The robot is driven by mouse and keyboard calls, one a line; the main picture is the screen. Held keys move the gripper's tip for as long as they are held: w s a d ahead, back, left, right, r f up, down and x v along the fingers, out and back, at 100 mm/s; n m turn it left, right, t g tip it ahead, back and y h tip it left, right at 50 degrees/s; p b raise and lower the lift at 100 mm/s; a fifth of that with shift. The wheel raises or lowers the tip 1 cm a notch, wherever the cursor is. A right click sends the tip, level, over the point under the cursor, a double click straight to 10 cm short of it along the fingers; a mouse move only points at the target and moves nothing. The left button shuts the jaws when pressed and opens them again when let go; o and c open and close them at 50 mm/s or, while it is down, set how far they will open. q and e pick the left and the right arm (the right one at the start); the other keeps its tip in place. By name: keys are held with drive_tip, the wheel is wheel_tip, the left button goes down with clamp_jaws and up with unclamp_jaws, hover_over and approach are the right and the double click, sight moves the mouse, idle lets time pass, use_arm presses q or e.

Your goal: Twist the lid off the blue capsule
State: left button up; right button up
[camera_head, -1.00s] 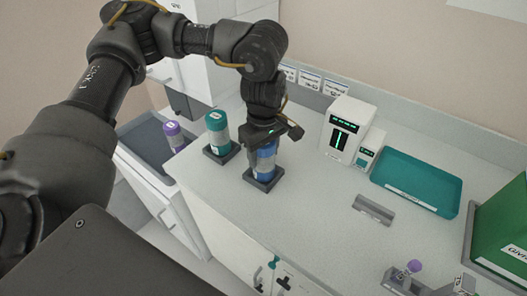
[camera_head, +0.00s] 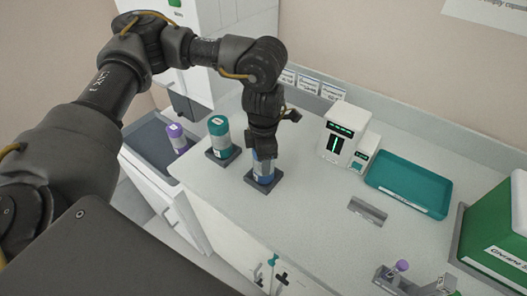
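The blue capsule (camera_head: 263,172) stands upright in a dark square holder (camera_head: 258,183) on the counter. My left gripper (camera_head: 263,152) points straight down over it, at its top end. The gripper hides the capsule's lid, so I cannot see whether the fingers are closed on it or whether the lid has turned. My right gripper is not in view.
A teal-lidded capsule (camera_head: 219,135) stands in a holder to the left, and a purple-lidded one (camera_head: 177,138) is beyond it. A white device (camera_head: 338,135), a teal tray (camera_head: 410,180) and a green box (camera_head: 500,225) are to the right.

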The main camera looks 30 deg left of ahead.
use_arm(q)
drive_tip(key=n+p, duration=0.2)
drive_tip(key=n, duration=0.2)
drive_tip(key=shift+s+r+n, duration=0.1)
drive_tip(key=shift+r+n, duration=0.05)
drive_tip(key=shift+n, duration=0.15)
drive_tip(key=shift+n+p, duration=0.45)
drive_tip(key=shift+n, duration=0.55)
wheel_tip(320, 180, up, 9)
drive_tip(key=p, duration=0.8)
drive_tip(key=shift+r, duration=0.1)
